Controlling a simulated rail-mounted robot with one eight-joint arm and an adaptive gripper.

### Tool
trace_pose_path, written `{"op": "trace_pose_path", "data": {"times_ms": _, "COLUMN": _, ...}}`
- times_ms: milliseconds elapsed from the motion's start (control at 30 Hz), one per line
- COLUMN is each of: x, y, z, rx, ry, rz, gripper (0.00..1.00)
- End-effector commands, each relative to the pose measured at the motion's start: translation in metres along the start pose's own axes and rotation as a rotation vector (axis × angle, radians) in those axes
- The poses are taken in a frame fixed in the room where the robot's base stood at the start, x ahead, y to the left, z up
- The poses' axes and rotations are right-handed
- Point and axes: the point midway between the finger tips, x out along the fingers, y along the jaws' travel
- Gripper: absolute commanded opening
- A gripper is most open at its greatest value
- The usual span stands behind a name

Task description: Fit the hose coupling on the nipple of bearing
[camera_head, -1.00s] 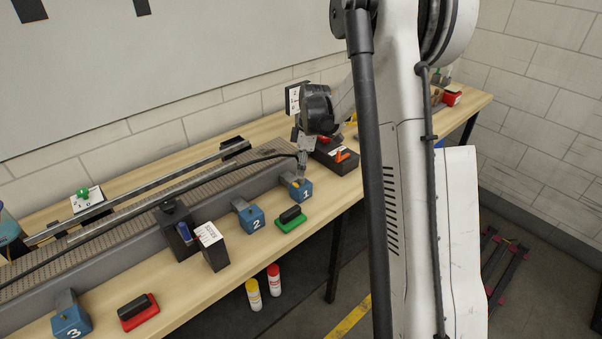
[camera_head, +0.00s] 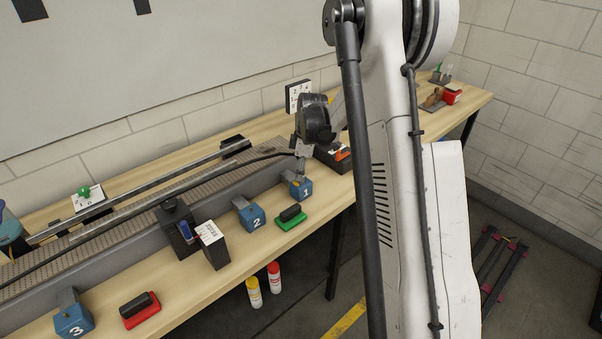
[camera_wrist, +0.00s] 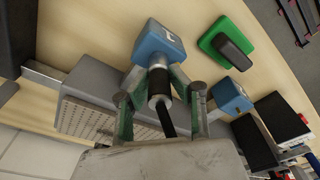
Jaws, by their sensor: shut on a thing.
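My gripper (camera_head: 299,172) is over the blue bearing numbered 1 (camera_head: 303,191) at the conveyor's right end. In the wrist view my gripper (camera_wrist: 160,94) is shut on the hose coupling (camera_wrist: 159,86), a black cylinder with a pale metal ring. A black hose (camera_wrist: 169,124) runs back from it between the fingers. The coupling's front end overlaps bearing 1 (camera_wrist: 158,44) in the wrist view. The nipple is hidden there, so I cannot tell whether the coupling sits on it. Blue bearings 2 (camera_head: 252,218) and 3 (camera_head: 73,319) stand further left along the conveyor.
The conveyor (camera_head: 110,231) runs along the bench, with the hose lying over it. A green-based black block (camera_head: 290,216) sits right of bearing 2. A red-based one (camera_head: 140,310) is near bearing 3. Black boxes (camera_head: 212,245) stand between bearings 2 and 3.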

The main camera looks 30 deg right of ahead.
Motion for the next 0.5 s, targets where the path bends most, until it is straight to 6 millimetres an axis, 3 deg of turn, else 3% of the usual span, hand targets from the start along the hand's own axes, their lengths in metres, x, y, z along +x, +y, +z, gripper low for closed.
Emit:
{"op": "trace_pose_path", "data": {"times_ms": 267, "x": -0.004, "y": 0.000, "z": -0.001, "rx": 0.000, "ry": 0.000, "rz": 0.000, "gripper": 0.00}}
{"op": "trace_pose_path", "data": {"times_ms": 500, "x": -0.027, "y": 0.000, "z": -0.004, "rx": 0.000, "ry": 0.000, "rz": 0.000, "gripper": 0.00}}
